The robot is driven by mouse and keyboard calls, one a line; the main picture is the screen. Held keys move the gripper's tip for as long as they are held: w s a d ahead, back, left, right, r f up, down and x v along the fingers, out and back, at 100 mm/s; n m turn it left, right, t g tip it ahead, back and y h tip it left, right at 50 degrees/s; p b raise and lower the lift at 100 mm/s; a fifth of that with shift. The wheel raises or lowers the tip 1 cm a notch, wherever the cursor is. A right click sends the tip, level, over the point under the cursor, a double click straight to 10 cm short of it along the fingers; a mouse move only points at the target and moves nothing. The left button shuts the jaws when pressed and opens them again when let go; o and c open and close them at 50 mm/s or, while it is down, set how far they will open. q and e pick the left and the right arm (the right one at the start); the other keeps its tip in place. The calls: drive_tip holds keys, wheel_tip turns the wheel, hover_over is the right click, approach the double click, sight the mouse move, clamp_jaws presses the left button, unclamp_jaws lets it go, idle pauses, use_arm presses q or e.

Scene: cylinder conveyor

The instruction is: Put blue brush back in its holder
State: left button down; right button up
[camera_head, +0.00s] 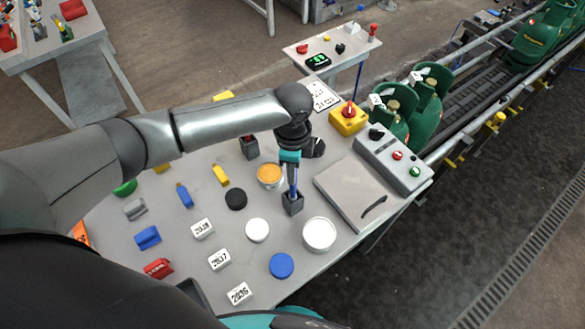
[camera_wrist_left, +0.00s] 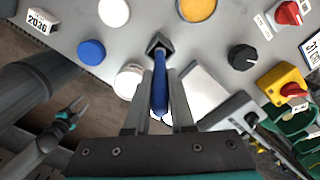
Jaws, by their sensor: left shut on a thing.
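My left gripper (camera_head: 290,160) is shut on the blue brush (camera_head: 292,179), which it holds about upright. The brush's blue handle also shows between the fingers in the left wrist view (camera_wrist_left: 160,85). The dark grey square holder (camera_head: 292,205) stands on the table right below the brush. It also shows in the left wrist view (camera_wrist_left: 158,42). The brush's lower end meets the holder's mouth; how deep it sits inside cannot be told. My right gripper (camera_wrist_left: 80,108) is away from the brush, with its fingers apart and empty.
A tin with orange contents (camera_head: 270,175), a black disc (camera_head: 236,199) and a white round container (camera_head: 319,234) stand around the holder. A second dark holder (camera_head: 249,150) is behind. A grey panel (camera_head: 355,192) and a button box (camera_head: 393,163) lie to the right.

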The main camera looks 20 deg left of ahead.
use_arm(q)
drive_tip(key=shift+f, duration=0.45)
drive_tip(key=c, duration=0.7)
unclamp_jaws()
wheel_tip(320, 180, up, 15)
drive_tip(key=shift+r+p, duration=0.15)
drive_tip(key=shift+p, duration=0.15)
drive_tip(key=shift+s, duration=0.1)
